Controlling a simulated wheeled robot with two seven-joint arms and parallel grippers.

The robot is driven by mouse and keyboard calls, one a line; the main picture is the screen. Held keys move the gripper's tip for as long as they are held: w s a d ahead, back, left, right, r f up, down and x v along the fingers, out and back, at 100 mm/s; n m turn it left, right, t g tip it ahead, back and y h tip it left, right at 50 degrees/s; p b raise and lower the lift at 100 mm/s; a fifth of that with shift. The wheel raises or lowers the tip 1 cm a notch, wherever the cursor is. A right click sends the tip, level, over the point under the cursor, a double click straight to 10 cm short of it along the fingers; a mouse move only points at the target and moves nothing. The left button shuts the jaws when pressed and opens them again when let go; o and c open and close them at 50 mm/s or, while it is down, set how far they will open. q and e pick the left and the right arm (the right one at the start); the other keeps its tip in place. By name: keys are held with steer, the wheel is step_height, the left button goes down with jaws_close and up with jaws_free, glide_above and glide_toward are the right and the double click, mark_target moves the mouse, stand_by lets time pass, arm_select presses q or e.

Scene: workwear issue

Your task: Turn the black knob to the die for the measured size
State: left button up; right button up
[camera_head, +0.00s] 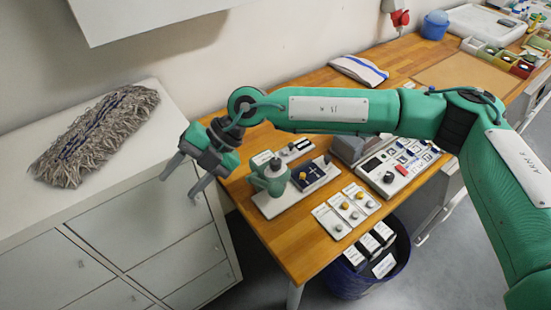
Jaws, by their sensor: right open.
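My right arm reaches across the table from the right. Its gripper (178,187) is open and empty, over the gap between the white cabinet and the table's left edge. A small green hand press (268,178) stands on a pale base plate just right of the gripper, apart from it. A dark round part (276,164) on top of the press may be the black knob; it is too small to be sure, and no die marks can be read. Beside it lies a dark blue pad (316,175) with a yellow piece. My left gripper is not in view.
White cards with small round pieces (348,210) lie at the table's front. A white panel (398,168) with a red button is right of them. A blue bin (370,265) with boxes stands below. A grey mop head (95,135) lies on the white cabinet (130,205).

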steer(key=w+d+f+m+t+h, duration=0.1)
steer(key=w+d+t+h, duration=0.2)
steer(key=w+d+h, duration=0.5)
step_height(320, 180, up, 2)
steer(key=r+m+t+h, duration=0.1)
steer(key=m+t, duration=0.1)
glide_above(276, 160)
step_height(276, 160, down, 13)
steer(key=p, duration=0.6)
steer(key=shift+f, duration=0.1)
steer(key=shift+f+p, duration=0.3)
steer(key=shift+f, duration=0.1)
